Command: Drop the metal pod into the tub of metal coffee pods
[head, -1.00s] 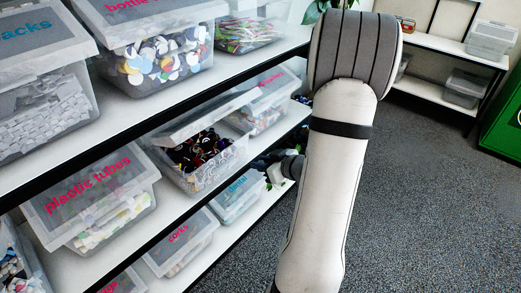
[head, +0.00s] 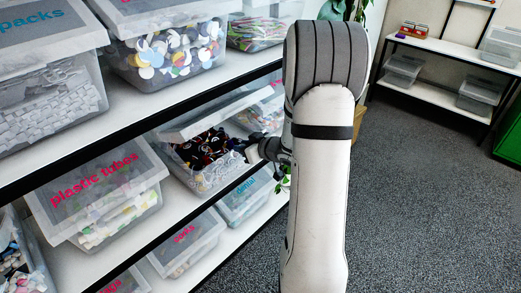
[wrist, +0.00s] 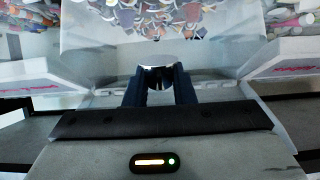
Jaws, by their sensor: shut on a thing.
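My gripper (wrist: 159,92) is shut on a shiny metal pod (wrist: 158,75), held between its two dark fingertips in the wrist view. In front of it is a clear tub (wrist: 90,45) with many coloured pods in it. In the head view my gripper (head: 254,150) is at the right front side of an open tub (head: 192,176) on the middle shelf. Dark, reddish and light pods fill this tub, and its lid is tilted up. The pod is too small to make out in the head view. I cannot read this tub's label.
A closed plastic tubes tub (head: 70,215) stands left of the open tub, and another tub (head: 268,115) stands behind it. The upper shelf edge (head: 150,125) runs above. A corks tub (head: 185,245) is on the shelf below. The floor (head: 420,200) at right is clear.

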